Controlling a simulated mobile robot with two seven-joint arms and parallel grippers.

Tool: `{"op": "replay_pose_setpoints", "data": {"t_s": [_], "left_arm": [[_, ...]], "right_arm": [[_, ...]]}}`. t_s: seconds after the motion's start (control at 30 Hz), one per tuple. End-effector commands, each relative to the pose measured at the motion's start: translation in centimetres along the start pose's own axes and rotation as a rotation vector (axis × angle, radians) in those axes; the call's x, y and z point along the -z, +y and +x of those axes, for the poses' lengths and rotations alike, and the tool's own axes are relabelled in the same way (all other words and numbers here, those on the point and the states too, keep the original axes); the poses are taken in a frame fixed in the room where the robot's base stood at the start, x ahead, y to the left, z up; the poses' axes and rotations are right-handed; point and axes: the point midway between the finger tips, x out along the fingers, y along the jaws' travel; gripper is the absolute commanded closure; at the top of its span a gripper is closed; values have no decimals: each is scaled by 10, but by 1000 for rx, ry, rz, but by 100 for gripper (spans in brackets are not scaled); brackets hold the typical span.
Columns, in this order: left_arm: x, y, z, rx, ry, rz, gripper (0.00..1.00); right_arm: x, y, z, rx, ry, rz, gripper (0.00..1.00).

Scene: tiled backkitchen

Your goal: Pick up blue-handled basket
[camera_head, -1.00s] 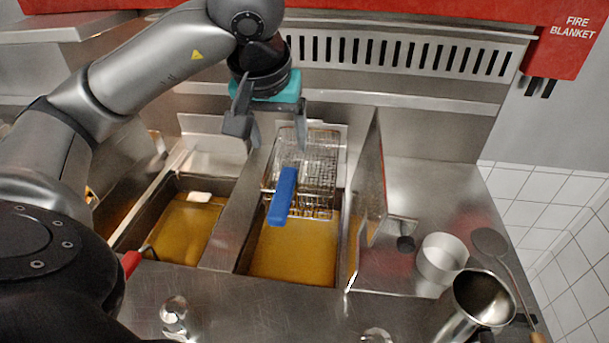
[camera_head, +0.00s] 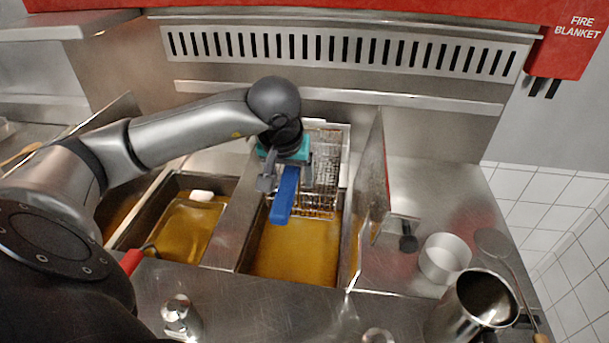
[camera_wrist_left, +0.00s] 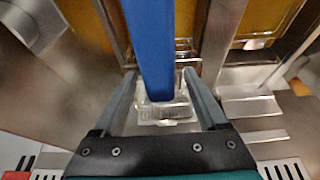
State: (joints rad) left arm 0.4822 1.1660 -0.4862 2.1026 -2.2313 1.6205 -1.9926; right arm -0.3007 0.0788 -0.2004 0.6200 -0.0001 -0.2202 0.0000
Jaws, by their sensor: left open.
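The blue handle (camera_head: 283,200) belongs to a wire basket (camera_head: 325,160) that hangs at the back of the right fryer vat. My left gripper (camera_head: 287,180) is open and low over the back of that vat, at the upper end of the handle. In the left wrist view the blue handle (camera_wrist_left: 152,45) runs between the two open fingers (camera_wrist_left: 159,74), with a gap on each side. Part of the basket is hidden behind my gripper. My right gripper is in neither view.
The right vat (camera_head: 295,250) holds yellow oil. The left vat (camera_head: 185,235) holds a second basket with a red handle (camera_head: 131,262). An upright metal panel (camera_head: 372,180) stands just right of the basket.

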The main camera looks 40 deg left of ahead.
Motion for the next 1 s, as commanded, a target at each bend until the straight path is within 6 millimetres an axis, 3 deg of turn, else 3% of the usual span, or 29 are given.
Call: {"op": "replay_pose_setpoints", "data": {"t_s": [0.33, 1.0], "left_arm": [[0, 0, 9, -1, 0, 0, 26], [0, 0, 8, -1, 1, 0, 100]], "right_arm": [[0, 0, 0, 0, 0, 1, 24], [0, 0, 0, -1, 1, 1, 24]]}}
